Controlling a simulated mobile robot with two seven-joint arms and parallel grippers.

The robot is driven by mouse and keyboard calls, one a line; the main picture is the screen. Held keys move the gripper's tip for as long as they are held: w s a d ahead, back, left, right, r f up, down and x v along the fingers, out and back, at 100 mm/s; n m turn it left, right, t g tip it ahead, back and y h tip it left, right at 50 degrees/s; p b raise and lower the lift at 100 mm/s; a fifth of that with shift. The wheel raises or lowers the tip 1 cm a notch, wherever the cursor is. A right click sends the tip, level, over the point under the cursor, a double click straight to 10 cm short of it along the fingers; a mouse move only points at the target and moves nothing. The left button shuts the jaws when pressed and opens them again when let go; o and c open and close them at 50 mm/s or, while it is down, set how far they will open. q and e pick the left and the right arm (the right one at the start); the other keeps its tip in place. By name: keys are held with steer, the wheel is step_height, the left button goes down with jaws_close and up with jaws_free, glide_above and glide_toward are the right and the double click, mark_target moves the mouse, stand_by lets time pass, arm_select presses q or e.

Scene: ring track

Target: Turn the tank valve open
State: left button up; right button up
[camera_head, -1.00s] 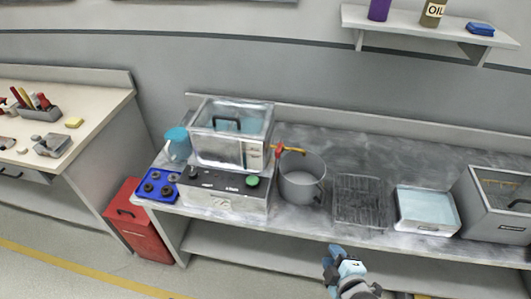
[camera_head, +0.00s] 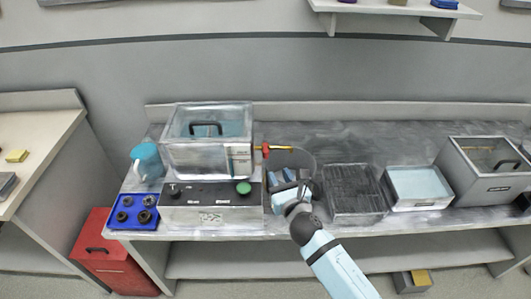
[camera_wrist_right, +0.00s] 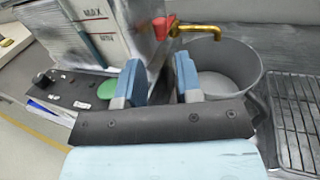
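In the right wrist view the red part (camera_wrist_right: 160,27) and spout (camera_wrist_right: 200,30) show above the fingers. My right gripper (camera_head: 289,180) is open and empty, in front of and below the valve, apart from it. Its two blue-tipped fingers (camera_wrist_right: 160,78) are spread. My left gripper is not in view.
A grey pot (camera_wrist_right: 232,75) stands under the spout, partly hidden by my gripper in the head view. A wire rack (camera_head: 352,190), a pale-blue tray (camera_head: 418,187) and a grey lidded bin (camera_head: 490,185) stand to the right. A blue jug (camera_head: 147,163) is at the left.

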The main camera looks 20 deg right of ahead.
mark_target(267, 153)
steer(key=w, duration=1)
steer(key=shift+w+a, duration=0.1)
steer(key=shift+a, duration=0.15)
jaws_close()
